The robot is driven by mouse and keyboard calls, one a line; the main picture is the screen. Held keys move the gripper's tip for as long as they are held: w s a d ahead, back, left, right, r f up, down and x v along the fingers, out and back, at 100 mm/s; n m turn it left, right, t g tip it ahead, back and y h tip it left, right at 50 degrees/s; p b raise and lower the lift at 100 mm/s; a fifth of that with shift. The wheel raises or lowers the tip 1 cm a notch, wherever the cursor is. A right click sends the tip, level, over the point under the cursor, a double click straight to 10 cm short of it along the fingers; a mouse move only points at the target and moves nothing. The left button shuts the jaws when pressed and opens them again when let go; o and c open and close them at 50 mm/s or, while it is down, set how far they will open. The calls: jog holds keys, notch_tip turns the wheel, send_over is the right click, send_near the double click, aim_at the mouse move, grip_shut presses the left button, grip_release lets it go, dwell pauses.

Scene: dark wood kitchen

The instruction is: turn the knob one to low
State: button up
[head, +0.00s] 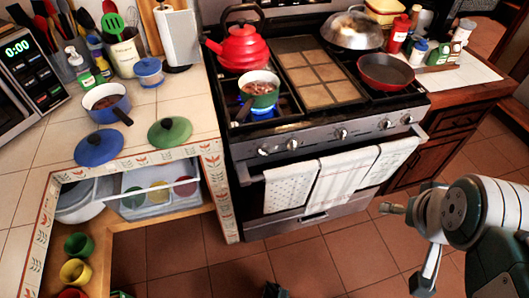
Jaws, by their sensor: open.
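The stove (375,142) has a front panel with several silver knobs in a row. The leftmost knob (263,151) and the one beside it (292,144) sit below the front left burner. A middle knob (341,134) and two more (385,124) (407,119) follow to the right. Labels and exact knob settings are too small to read, and I cannot tell which is knob one. A blue flame (246,103) burns at the front left burner under a green pot (261,88). My gripper (404,247) is open and empty at the lower right, apart from the stove and knobs.
Towels (340,180) hang on the oven handle below the knobs. A red kettle (240,48), a red pan (385,72) and a lidded pan (351,31) stand on the stove. The left counter (45,160) holds a blue pot and lids. The tiled floor (300,262) before the oven looks mostly clear.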

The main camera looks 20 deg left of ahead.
aim_at(264, 154)
jog(key=w+a+f+t+y, duration=0.1)
jog(key=w+a+f+t, duration=0.2)
jog(key=w, duration=0.4)
jog(key=w+a+f+m+y, duration=0.1)
jog(key=w+a+f, duration=0.35)
jog(key=w, duration=0.25)
jog(key=w+a+f+t+y, duration=0.1)
jog(key=w+a+f+t, duration=0.15)
jog(key=w+a, duration=0.4)
jog(key=w+a+f+m+t+y, duration=0.1)
jog(key=w+a+f+t+y, duration=0.15)
jog(key=a+f, duration=0.55)
jog(key=s+a+f+t+y, duration=0.2)
jog(key=s+a+f+y, duration=0.25)
jog(key=f, duration=0.45)
jog(key=shift+m, duration=0.3)
jog(key=x, duration=1)
jog(key=shift+f, duration=0.4)
jog(key=shift+h, duration=0.4)
jog(key=c, duration=1.1)
